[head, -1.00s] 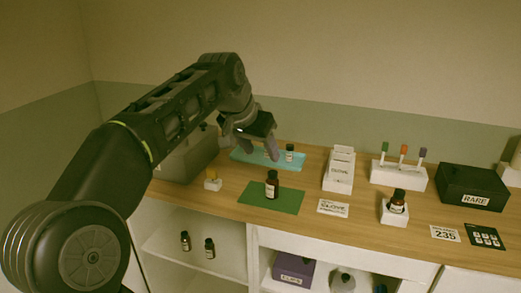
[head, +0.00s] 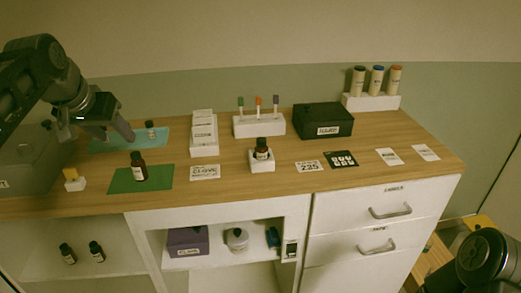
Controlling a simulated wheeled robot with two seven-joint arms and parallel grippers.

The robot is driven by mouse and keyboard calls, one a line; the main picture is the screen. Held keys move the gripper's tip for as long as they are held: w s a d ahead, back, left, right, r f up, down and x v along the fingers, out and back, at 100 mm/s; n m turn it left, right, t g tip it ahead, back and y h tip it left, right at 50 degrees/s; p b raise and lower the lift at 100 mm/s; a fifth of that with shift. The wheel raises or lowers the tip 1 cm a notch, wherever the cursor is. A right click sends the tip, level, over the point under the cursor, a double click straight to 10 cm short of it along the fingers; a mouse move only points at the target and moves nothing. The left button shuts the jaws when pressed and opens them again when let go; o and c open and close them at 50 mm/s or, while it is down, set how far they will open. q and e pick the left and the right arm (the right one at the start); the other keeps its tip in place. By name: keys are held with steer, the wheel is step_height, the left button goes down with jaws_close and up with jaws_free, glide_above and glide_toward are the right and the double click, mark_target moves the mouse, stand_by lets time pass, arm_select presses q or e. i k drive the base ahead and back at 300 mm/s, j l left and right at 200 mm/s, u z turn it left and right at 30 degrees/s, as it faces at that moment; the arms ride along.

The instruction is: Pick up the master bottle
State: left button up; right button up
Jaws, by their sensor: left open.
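Which bottle is the master bottle I cannot tell for sure. A dark brown bottle (head: 139,170) with a white label stands upright on a green mat (head: 162,181). Another dark bottle (head: 262,148) stands in a white holder (head: 262,167) in the middle of the counter. A small dark bottle (head: 150,130) stands on a teal mat (head: 158,143) at the back left. My left gripper (head: 118,136) is open, pointing down near the teal mat, left of the small bottle and apart from the brown bottle.
A white rack (head: 260,127) with coloured-top sticks, a black box (head: 323,121) and a stand with several tubes (head: 370,102) line the back. Cards (head: 309,166) lie in front. A small yellow-topped item (head: 74,180) stands at left. Shelves and drawers (head: 385,212) are below.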

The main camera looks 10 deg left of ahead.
mark_target(260, 153)
steer(key=i+l, duration=0.1)
steer(key=l, duration=0.3)
steer(key=i+l, duration=0.1)
steer(key=l, duration=0.25)
steer(key=i+l, duration=0.1)
steer(key=l, duration=0.3)
steer(key=i+l, duration=0.1)
steer(key=l, duration=0.25)
